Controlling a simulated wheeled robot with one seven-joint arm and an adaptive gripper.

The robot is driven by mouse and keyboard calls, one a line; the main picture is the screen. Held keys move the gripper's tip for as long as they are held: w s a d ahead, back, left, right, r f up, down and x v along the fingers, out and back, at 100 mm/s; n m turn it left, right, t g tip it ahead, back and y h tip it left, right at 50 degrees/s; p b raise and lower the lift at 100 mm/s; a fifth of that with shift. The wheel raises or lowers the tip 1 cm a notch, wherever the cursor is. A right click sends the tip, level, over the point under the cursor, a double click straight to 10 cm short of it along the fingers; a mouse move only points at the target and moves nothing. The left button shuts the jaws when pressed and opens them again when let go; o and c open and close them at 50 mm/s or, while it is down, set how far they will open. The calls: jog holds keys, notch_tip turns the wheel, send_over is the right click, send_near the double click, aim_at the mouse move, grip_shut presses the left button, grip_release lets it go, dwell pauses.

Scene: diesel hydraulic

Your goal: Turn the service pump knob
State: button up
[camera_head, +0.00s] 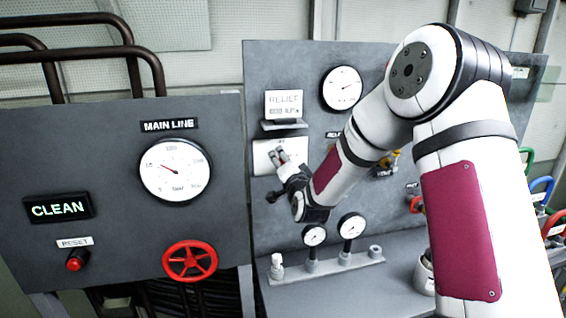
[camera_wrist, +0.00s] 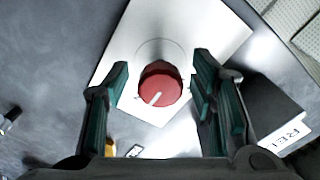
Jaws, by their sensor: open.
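A red round knob (camera_wrist: 160,84) with a white pointer line sits on a pale square plate (camera_wrist: 213,38) in the wrist view. Its pointer is toward the lower left of that picture. My gripper (camera_wrist: 161,68) is open, one finger on each side of the knob, with visible gaps. I cannot tell how deep the fingertips are relative to it. No readable label names this knob as the service pump knob.
A round gauge (camera_head: 342,88) is up to the right, and small gauges (camera_head: 314,236) stand below. The left panel has a red handwheel (camera_head: 190,261), a MAIN LINE gauge (camera_head: 175,169) and a CLEAN sign (camera_head: 58,208).

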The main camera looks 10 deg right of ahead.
jog(key=shift+w, duration=0.5)
jog(key=c, duration=1.2)
